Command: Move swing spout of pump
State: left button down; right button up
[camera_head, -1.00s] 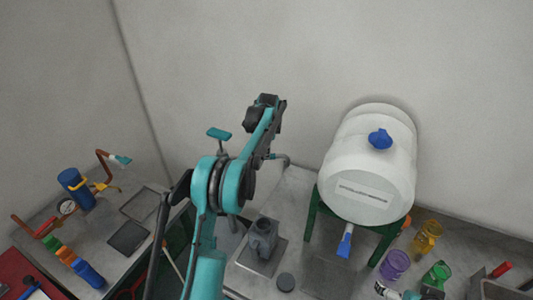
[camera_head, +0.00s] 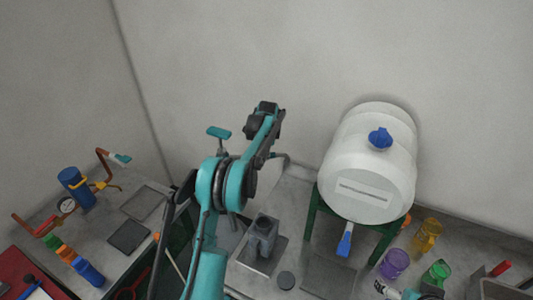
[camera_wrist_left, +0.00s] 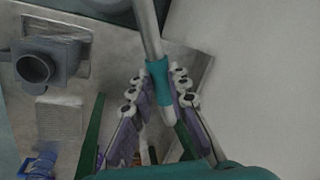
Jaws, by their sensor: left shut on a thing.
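The pump's swing spout is a grey pipe (camera_wrist_left: 148,30) with a teal tip (camera_wrist_left: 160,82), seen in the left wrist view. In the head view a bent grey pipe end (camera_head: 282,157) shows just right of my left arm. My left gripper (camera_wrist_left: 153,95) has its purple-padded fingers on both sides of the teal tip and is shut on it. In the head view the fingers are hard to make out behind my teal arm. A teal handle on a grey stem (camera_head: 219,133) stands left of my wrist.
A grey box-shaped vessel with a round opening (camera_head: 263,236) stands on a tray below. A white barrel with a blue tap (camera_head: 366,165) sits on a green stand to the right. Colored jars (camera_head: 394,263) stand beyond it. Blue and orange fittings (camera_head: 77,188) are on the left bench.

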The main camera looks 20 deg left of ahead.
pick_arm(q)
jog(key=shift+s, duration=0.1)
jog(key=s+m+h+b, duration=0.2)
jog(key=s+m+b, duration=0.3)
jog(key=s+m, duration=0.6)
jog(key=shift+s+a+h+b, duration=0.3)
jog(key=shift+s+h, duration=0.1)
jog(key=shift+s, duration=2.65)
jog(key=c, duration=1.4)
grip_release()
jog(key=shift+c, duration=0.2)
jog(key=shift+s, duration=0.15)
jog(key=shift+r, duration=0.1)
